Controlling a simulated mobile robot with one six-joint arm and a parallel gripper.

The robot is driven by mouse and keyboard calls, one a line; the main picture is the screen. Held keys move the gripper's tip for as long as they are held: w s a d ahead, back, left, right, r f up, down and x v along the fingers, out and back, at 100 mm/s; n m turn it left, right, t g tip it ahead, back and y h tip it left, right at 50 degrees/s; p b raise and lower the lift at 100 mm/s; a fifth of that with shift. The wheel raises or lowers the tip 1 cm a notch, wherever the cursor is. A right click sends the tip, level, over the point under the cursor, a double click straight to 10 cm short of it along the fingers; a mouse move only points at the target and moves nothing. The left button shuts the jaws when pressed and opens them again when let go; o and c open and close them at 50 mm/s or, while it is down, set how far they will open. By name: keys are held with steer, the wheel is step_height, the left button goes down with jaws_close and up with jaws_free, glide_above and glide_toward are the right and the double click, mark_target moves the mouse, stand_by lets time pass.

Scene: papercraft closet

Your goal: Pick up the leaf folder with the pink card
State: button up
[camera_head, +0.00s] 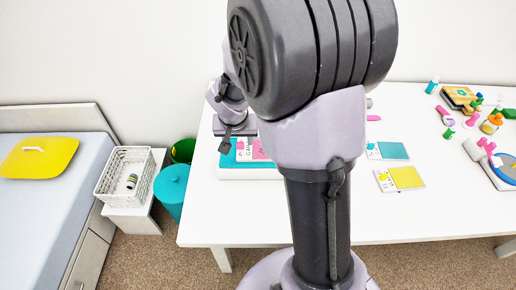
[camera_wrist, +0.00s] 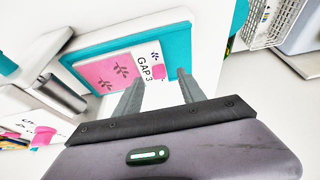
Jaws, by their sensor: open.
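The leaf folder with the pink card (camera_wrist: 108,74) shows in the wrist view, with dark leaf prints on pink and a white part lettered "GAP 3". It lies flat on a larger teal surface (camera_wrist: 178,40). In the head view the folder (camera_head: 258,150) lies on the teal-topped white block (camera_head: 230,173) at the table's left end, partly hidden by my arm. My gripper (camera_wrist: 159,88) is open, with its two fingers apart near the folder's lettered end. Nothing is held between them. I cannot tell the height gap. The gripper (camera_head: 225,142) also shows at the block in the head view.
A teal-and-white folder (camera_head: 392,151) and a yellow-and-white folder (camera_head: 404,178) lie on the white table (camera_head: 300,228). Several small toys crowd its right side. A white basket (camera_head: 122,172) and teal bin (camera_head: 171,190) stand left of the table. My arm hides the table's middle.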

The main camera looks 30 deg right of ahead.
mark_target(240, 144)
steer(key=b+x, duration=0.1)
steer(key=x, duration=0.2)
steer(key=shift+d+f, duration=0.15)
steer(key=shift+f, duration=0.1)
steer(key=shift+r, duration=0.2)
jaws_close()
